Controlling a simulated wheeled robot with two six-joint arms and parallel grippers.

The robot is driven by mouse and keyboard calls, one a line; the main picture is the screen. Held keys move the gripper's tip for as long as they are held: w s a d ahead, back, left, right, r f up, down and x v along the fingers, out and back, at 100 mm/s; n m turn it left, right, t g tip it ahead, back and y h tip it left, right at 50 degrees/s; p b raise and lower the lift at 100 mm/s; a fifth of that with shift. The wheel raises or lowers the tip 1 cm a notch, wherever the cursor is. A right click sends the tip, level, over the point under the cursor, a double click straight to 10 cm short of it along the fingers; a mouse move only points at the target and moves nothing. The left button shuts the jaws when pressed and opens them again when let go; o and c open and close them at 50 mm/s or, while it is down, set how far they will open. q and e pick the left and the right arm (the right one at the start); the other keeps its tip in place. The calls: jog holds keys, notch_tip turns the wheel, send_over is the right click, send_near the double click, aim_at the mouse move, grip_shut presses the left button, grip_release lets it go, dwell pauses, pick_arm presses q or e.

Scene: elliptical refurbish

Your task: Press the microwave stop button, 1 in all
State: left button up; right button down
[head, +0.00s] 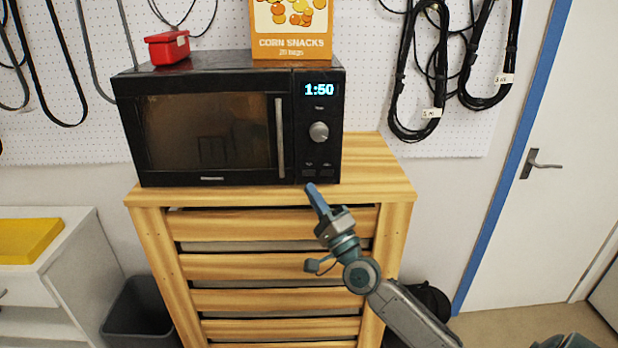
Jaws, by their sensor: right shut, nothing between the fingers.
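The black microwave (206,133) stands on a wooden chest of drawers with its door closed. Its display (319,90) reads 1:50. Below the display is a round grey knob (319,131), and below that two small dark buttons (318,170) sit side by side at the panel's bottom; their labels are too small to read. My right gripper (312,188) is shut and empty. Its fingertips point up toward the panel's lower edge, just below the buttons in the picture; whether they touch the microwave I cannot tell. My left gripper is not in view.
A red box (167,47) and a corn snacks box (291,29) sit on the microwave. The wooden chest top (370,176) is bare to the right. Cables (416,75) hang on the pegboard. A white cabinet (75,250) and grey bin (140,312) stand left, a door right.

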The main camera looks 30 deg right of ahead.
aim_at(309, 173)
jog(key=shift+w+d+b, duration=0.3)
jog(key=shift+w+d, duration=0.25)
jog(key=shift+w, duration=0.35)
jog(key=shift+w+d+b, duration=0.3)
jog(key=shift+w+d, duration=0.25)
jog(key=shift+w, duration=0.3)
jog(key=shift+w+d, duration=0.1)
jog(key=shift+w, duration=0.05)
dwell(0.7)
jog(key=shift+w+d, duration=0.1)
jog(key=shift+w, duration=0.15)
jog(key=shift+w+d+b, duration=0.2)
jog(key=shift+w+b, duration=0.05)
jog(key=shift+b, duration=0.1)
dwell(0.5)
jog(key=shift+s, duration=0.1)
jog(key=shift+s+a+p, duration=0.4)
jog(key=shift+s+p, duration=0.1)
jog(key=shift+s, duration=0.1)
